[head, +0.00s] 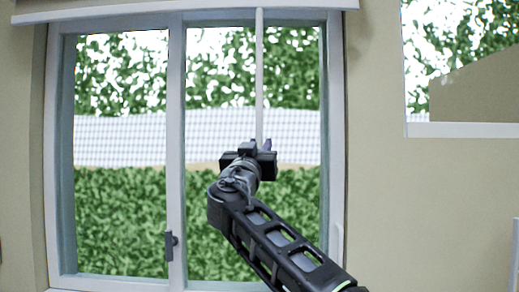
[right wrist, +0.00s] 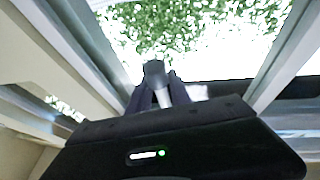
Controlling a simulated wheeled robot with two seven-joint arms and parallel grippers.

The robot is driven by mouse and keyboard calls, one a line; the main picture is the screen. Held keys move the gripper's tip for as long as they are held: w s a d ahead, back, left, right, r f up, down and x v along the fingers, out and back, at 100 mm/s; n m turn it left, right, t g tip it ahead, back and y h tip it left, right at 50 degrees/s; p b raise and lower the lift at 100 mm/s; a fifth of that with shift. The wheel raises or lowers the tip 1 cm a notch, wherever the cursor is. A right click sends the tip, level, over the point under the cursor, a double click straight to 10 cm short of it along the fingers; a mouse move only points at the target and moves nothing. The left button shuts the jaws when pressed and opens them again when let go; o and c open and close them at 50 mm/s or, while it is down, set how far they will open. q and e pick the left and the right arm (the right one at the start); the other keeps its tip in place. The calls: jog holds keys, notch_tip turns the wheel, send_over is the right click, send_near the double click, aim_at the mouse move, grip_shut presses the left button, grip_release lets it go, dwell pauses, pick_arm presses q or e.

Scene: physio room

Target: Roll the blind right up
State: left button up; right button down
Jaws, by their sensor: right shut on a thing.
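The blind (head: 200,12) shows as a narrow pale strip across the top of the window, and the glass below it is uncovered. A thin pale wand (head: 259,70) hangs straight down from it in front of the right pane. My right gripper (head: 259,146) is raised in front of the window and is shut on the lower part of this wand. In the right wrist view the dark fingers (right wrist: 160,95) close around the wand's grey end (right wrist: 154,70). My left gripper is not in view.
The window's white frame (head: 176,150) has a dark handle (head: 170,246) at lower left. Plain beige wall (head: 385,200) lies to the right, with another opening's pale sill (head: 460,130) at upper right. The space before the left pane is clear.

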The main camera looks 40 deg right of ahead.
aim_at(258, 128)
notch_tip(258, 128, up, 4)
jog(key=shift+r, duration=0.2)
jog(key=shift+s+r, duration=0.15)
jog(key=shift+r, duration=0.1)
jog(key=c, duration=1.4)
grip_release()
jog(key=shift+o, duration=0.3)
jog(key=shift+f, duration=0.1)
